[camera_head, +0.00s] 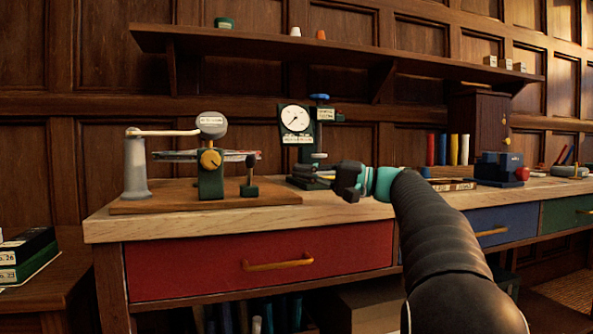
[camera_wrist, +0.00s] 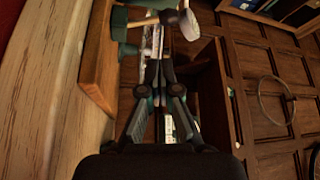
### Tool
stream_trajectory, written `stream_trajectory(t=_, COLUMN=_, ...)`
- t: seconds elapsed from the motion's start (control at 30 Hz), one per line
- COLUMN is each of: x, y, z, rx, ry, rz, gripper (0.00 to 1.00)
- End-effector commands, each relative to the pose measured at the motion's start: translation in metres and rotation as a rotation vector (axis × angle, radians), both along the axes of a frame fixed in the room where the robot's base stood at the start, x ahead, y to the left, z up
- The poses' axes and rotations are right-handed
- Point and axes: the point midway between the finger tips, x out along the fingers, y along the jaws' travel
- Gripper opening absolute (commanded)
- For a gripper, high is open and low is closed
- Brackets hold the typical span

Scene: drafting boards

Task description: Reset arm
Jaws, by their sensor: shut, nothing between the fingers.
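My arm reaches up from the lower right in the head view. My gripper (camera_head: 347,181) is in the air in front of the workbench (camera_head: 330,216), near its front edge. In the wrist view the two fingers of my gripper (camera_wrist: 157,72) meet at the tips, shut and empty. The wrist view is turned on its side, with the bench top along the left.
A dial gauge stand (camera_head: 296,120) is behind my gripper. A blue machine (camera_head: 499,168) stands at right. A shelf (camera_head: 330,50) runs above.

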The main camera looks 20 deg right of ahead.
Motion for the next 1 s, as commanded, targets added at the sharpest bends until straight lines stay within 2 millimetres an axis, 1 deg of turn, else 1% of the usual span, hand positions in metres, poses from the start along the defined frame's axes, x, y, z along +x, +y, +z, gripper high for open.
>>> stream_trajectory(t=0.4, x=0.0, y=0.0, z=0.0, rx=0.0, ry=0.001, rz=0.0, gripper=0.0)
stream_trajectory(t=0.5, x=-0.002, y=0.006, z=0.0, rx=-0.013, ry=0.014, rz=-0.001, gripper=0.0)
stream_trajectory(t=0.57, x=-0.004, y=0.016, z=-0.003, rx=-0.036, ry=0.039, rz=-0.006, gripper=0.0)
stream_trajectory(t=0.63, x=-0.011, y=0.035, z=-0.008, rx=-0.084, ry=0.087, rz=-0.013, gripper=0.0)
stream_trajectory(t=0.67, x=-0.014, y=0.045, z=-0.013, rx=-0.11, ry=0.112, rz=-0.018, gripper=0.0)
stream_trajectory(t=0.7, x=-0.021, y=0.058, z=-0.02, rx=-0.152, ry=0.149, rz=-0.026, gripper=0.0)
stream_trajectory(t=0.77, x=-0.033, y=0.077, z=-0.034, rx=-0.219, ry=0.202, rz=-0.038, gripper=0.0)
stream_trajectory(t=0.8, x=-0.041, y=0.087, z=-0.043, rx=-0.265, ry=0.236, rz=-0.046, gripper=0.0)
stream_trajectory(t=0.87, x=-0.056, y=0.102, z=-0.057, rx=-0.331, ry=0.279, rz=-0.058, gripper=0.0)
stream_trajectory(t=0.97, x=-0.083, y=0.121, z=-0.083, rx=-0.454, ry=0.342, rz=-0.078, gripper=0.0)
stream_trajectory(t=1.0, x=-0.097, y=0.129, z=-0.094, rx=-0.508, ry=0.364, rz=-0.086, gripper=0.0)
